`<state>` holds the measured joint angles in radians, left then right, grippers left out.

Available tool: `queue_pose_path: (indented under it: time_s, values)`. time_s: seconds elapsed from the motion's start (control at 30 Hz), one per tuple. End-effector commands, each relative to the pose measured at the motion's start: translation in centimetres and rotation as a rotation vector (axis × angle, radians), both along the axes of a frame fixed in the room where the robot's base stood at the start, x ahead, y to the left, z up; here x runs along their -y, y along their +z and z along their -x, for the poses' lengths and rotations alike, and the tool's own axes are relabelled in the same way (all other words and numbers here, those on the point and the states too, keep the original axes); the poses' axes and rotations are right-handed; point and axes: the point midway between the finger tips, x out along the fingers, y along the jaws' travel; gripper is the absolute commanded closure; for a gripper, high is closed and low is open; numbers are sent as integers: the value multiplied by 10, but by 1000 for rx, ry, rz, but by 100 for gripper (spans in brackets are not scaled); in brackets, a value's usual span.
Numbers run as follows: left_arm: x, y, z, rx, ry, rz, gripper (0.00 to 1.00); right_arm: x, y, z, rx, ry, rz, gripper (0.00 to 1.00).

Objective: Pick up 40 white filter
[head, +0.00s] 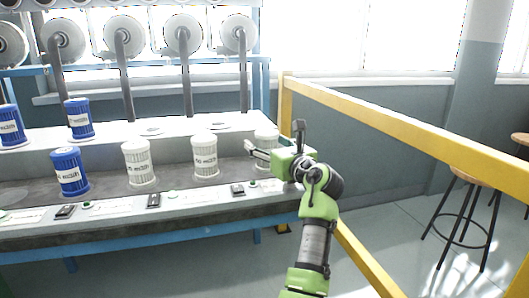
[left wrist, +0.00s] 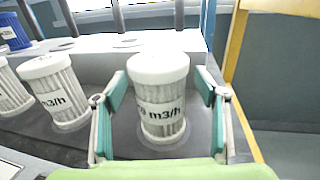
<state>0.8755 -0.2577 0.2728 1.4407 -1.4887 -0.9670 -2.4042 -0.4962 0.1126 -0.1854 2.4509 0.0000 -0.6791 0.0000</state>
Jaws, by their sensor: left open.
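A white ribbed filter (head: 265,136) stands upright at the right end of the bench, partly hidden by my left gripper (head: 274,137). In the left wrist view this filter (left wrist: 160,105) stands between the two open fingers of my left gripper (left wrist: 160,88); its label ends in "m3/h", with the number partly turned away. I see a gap at its sides, and it is not held. Two more white filters, one in the middle (head: 204,158) and one further left (head: 138,163), stand upright on the bench; their numbers are too small to read. My right gripper is not in view.
Blue filters (head: 69,171) stand on the left of the bench (head: 110,215). Round seats show on the raised back ledge. A yellow rail (head: 400,128) runs close to the right of my left arm. A stool (head: 470,180) stands beyond it.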

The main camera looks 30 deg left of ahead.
Motion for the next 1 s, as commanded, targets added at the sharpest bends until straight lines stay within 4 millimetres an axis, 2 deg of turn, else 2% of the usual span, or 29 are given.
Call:
queue_pose_path:
  time_s: [0.3, 0.33, 0.5, 0.87, 1.0]
  values:
    - [1, 1, 0, 0, 0, 0, 34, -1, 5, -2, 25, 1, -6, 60]
    - [1, 1, 0, 0, 0, 0, 37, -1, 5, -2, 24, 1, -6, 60]
    - [1, 0, 0, 0, 0, 0, 81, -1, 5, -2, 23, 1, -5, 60]
    - [1, 2, 0, 1, 0, -2, 81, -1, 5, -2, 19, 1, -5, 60]
    - [0, 8, 0, 2, 0, -2, 81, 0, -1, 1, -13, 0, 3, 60]
